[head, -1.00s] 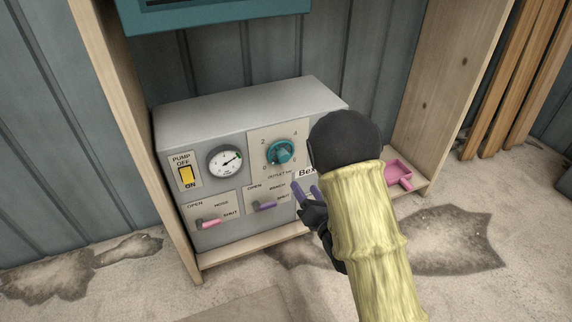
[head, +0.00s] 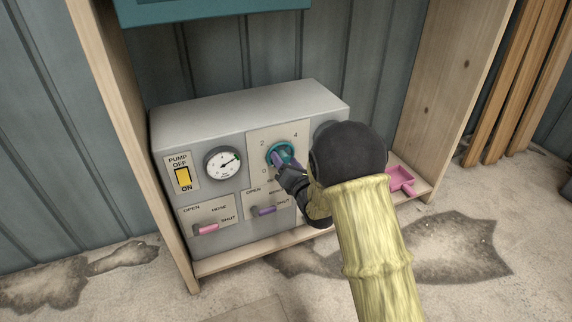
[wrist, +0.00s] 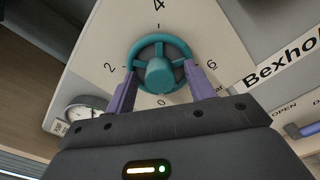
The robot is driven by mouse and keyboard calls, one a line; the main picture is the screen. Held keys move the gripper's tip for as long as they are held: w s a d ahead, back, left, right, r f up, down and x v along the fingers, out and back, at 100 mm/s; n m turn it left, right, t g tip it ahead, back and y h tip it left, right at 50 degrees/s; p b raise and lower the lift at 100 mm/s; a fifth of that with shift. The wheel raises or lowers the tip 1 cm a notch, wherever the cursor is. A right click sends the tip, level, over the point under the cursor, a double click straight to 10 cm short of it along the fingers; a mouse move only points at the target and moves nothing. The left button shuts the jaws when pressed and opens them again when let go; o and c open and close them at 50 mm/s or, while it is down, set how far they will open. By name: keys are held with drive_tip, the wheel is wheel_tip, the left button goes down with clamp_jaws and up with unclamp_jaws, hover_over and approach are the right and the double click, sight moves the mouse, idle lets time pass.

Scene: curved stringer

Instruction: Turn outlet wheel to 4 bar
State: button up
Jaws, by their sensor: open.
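The teal outlet wheel (head: 281,154) sits on a pale scale plate on the front of the grey pump box. In the wrist view the wheel (wrist: 160,66) shows its spokes and hub, with 0, 2, 4 and 6 printed around it. My gripper (wrist: 158,85) is open, its two purple fingers at the left and right of the wheel's lower half. I cannot tell whether they touch the rim. In the head view my gripper (head: 277,160) partly covers the wheel. A round gauge (head: 223,162) is left of the wheel; its exact reading is too small to tell.
The yellow pump switch (head: 184,177) is at the box's left. A pink lever (head: 206,229) and a purple lever (head: 264,211) are below. Wooden uprights flank the box. A pink scoop-like item (head: 401,180) lies at the right.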

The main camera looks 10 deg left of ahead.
drive_tip(key=c, duration=1)
